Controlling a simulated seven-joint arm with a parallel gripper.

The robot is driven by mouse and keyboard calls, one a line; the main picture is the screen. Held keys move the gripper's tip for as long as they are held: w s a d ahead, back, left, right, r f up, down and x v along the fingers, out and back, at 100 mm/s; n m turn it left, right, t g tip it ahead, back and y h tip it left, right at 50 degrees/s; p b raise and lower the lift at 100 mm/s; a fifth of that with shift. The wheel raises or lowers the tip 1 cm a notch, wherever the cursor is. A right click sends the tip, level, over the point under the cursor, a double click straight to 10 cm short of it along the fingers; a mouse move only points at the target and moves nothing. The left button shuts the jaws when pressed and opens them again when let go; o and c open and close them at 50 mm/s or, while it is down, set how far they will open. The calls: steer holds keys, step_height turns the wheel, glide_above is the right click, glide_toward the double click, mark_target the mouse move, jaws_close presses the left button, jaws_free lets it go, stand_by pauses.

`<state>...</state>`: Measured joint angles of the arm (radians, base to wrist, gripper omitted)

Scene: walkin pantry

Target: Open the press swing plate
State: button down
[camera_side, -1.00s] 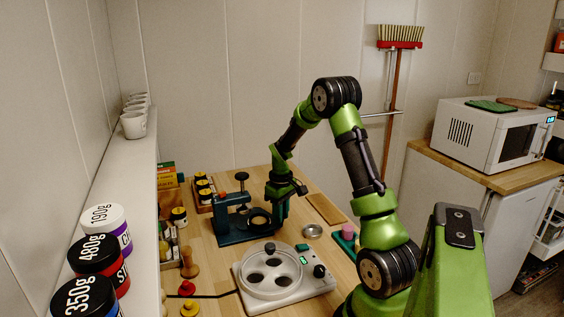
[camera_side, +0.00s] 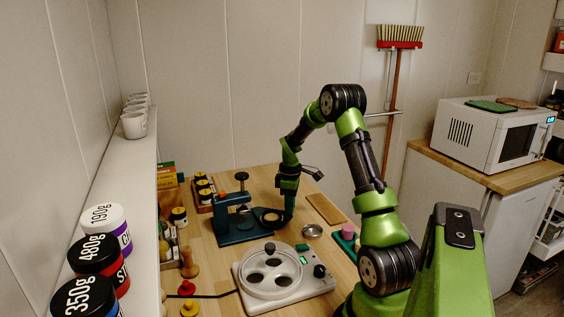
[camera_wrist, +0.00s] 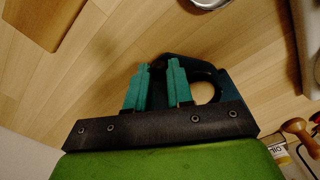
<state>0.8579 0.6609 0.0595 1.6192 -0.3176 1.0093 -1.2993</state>
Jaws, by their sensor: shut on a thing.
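The dark teal press (camera_side: 236,226) stands on the wooden bench, with a black knob on top of its column. Its swing plate, a dark ring (camera_side: 262,211), sticks out to the right of the press body. My gripper (camera_side: 288,215) points down at the plate's outer right end. In the wrist view, the two teal fingers of my gripper (camera_wrist: 155,85) are closed around the dark outer end of the swing plate (camera_wrist: 222,84). The plate's round hole shows right of the fingers. Most of the gripped part is hidden between the fingers.
A white device with a round clear-rimmed dish (camera_side: 270,272) stands in front of the press. A small metal bowl (camera_side: 312,231) and a wooden board (camera_side: 325,209) lie to the right. Jars (camera_side: 203,188) and a wooden tamper (camera_side: 188,262) stand left.

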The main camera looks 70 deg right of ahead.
steer(key=shift+w+d+r+n, duration=0.1)
steer(key=shift+w+d+n, duration=0.15)
steer(key=shift+d+n, duration=0.6)
steer(key=shift+w+d+n, duration=0.25)
steer(key=shift+d+n, duration=0.5)
steer(key=shift+d, duration=0.05)
steer(key=shift+w+d+n, duration=0.3)
steer(key=shift+d+n, duration=0.2)
steer(key=shift+n, duration=0.2)
steer(key=shift+w+d, duration=0.1)
steer(key=c, duration=1)
jaws_free()
step_height(320, 180, up, 17)
